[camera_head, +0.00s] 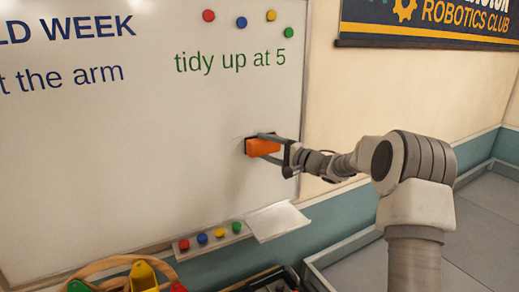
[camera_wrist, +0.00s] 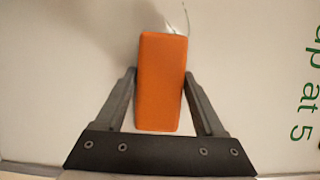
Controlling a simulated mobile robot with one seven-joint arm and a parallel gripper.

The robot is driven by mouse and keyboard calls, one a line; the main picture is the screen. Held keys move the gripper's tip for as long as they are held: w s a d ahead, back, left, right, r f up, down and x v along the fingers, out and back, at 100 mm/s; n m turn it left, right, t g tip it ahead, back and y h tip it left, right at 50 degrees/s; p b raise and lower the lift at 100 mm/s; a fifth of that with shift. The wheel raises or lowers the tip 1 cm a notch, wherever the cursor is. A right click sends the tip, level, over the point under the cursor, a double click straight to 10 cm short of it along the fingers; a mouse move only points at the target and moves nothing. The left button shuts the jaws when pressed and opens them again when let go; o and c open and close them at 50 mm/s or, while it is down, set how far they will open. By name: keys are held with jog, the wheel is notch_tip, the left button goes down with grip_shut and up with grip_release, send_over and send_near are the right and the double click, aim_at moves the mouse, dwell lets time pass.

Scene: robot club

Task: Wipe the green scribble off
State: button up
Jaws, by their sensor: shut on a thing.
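My gripper (camera_head: 268,143) is shut on an orange block-shaped eraser (camera_head: 261,147), held at the whiteboard (camera_head: 150,170) near its right edge. The eraser also shows in the wrist view (camera_wrist: 161,85), between both fingers; it looks pressed to or very close to the board, I cannot tell which. A faint grey smear (camera_wrist: 148,20) lies on the board just beyond the eraser. No clear green scribble shows; part of the board is hidden behind the eraser and gripper. Green writing "tidy up at 5" (camera_head: 230,62) stands above, and at the right in the wrist view (camera_wrist: 306,85).
Blue writing (camera_head: 65,78) is at the upper left of the board. Several round magnets (camera_head: 242,22) sit at the top. A ledge with coloured magnets (camera_head: 202,239) and a white tray (camera_head: 278,221) is below. A wooden hoop and yellow bin (camera_head: 142,275) stand at lower left.

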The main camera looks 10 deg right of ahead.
jog(key=shift+s+a, duration=0.7)
jog(key=shift+a, duration=1)
jog(key=shift+s+a, duration=0.75)
jog(key=shift+a, duration=1)
jog(key=shift+s+a, duration=0.7)
jog(key=shift+a, duration=1)
jog(key=shift+r, duration=0.15)
jog(key=shift+w+d, duration=0.35)
jog(key=shift+d, duration=0.6)
jog(key=shift+w+d, duration=0.3)
jog(key=shift+d, duration=0.6)
jog(key=shift+w+d, duration=0.55)
jog(key=shift+d, duration=0.6)
jog(key=shift+w+d, duration=0.5)
jog(key=shift+d, duration=0.6)
jog(key=shift+w+d, duration=0.55)
jog(key=shift+d, duration=0.6)
jog(key=shift+s+a, duration=0.75)
jog(key=shift+a, duration=1)
jog(key=shift+s+a, duration=0.8)
jog(key=shift+a, duration=1)
jog(key=shift+s+a, duration=0.75)
jog(key=shift+a, duration=1)
jog(key=s+d, duration=0.2)
jog(key=s, duration=0.3)
jog(key=shift+s+d, duration=0.25)
jog(key=shift+s, duration=0.05)
